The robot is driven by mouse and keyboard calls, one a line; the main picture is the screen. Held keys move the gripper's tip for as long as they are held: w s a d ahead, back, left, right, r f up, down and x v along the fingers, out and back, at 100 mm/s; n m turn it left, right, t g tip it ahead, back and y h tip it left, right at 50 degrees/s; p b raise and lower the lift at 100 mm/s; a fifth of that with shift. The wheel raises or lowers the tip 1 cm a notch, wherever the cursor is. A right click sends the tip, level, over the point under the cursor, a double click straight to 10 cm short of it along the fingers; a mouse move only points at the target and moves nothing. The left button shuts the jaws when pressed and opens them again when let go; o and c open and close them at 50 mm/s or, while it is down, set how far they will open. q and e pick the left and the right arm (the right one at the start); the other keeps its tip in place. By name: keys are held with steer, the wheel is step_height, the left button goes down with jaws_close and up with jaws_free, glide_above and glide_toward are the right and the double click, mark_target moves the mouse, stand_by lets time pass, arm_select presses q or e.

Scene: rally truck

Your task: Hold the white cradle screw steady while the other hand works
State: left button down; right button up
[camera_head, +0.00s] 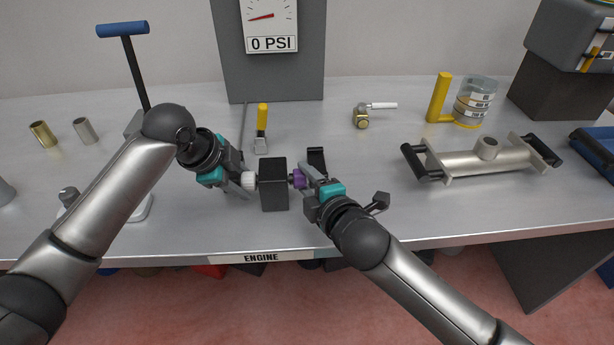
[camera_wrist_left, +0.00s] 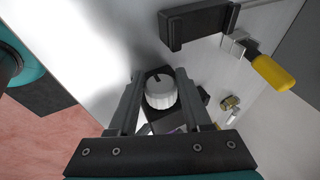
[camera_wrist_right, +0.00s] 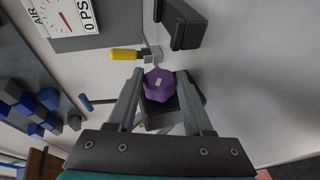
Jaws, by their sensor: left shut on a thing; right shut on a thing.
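The white cradle screw (camera_head: 249,181) is a ribbed white knob on the left side of a black block (camera_head: 274,186) near the table's front edge. My left gripper (camera_head: 247,182) is shut on the white knob, which also shows between the fingers in the left wrist view (camera_wrist_left: 160,92). A purple knob (camera_head: 298,178) is on the block's right side. My right gripper (camera_head: 302,179) is shut on the purple knob, which shows between its fingers in the right wrist view (camera_wrist_right: 160,85).
A yellow-handled tool (camera_head: 262,118) lies behind the block. A silver cylinder with black handles (camera_head: 485,158), a brass valve (camera_head: 362,117) and a clear jar (camera_head: 475,103) stand to the right. A gauge panel (camera_head: 271,75) stands at the back. The table between them is clear.

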steer(key=shift+f+n+t+y, duration=0.15)
steer(key=shift+n+t+y, duration=0.05)
steer(key=shift+t, duration=0.6)
steer(key=shift+f+n+t+y, duration=0.1)
steer(key=shift+n+t+y, duration=0.1)
steer(key=shift+t, duration=0.6)
steer(key=shift+r, duration=0.1)
steer(key=shift+d+n+t+y, duration=0.1)
steer(key=shift+n+t+y, duration=0.25)
steer(key=shift+t, duration=0.55)
steer(key=o, duration=1.1)
steer(key=shift+g, duration=0.5)
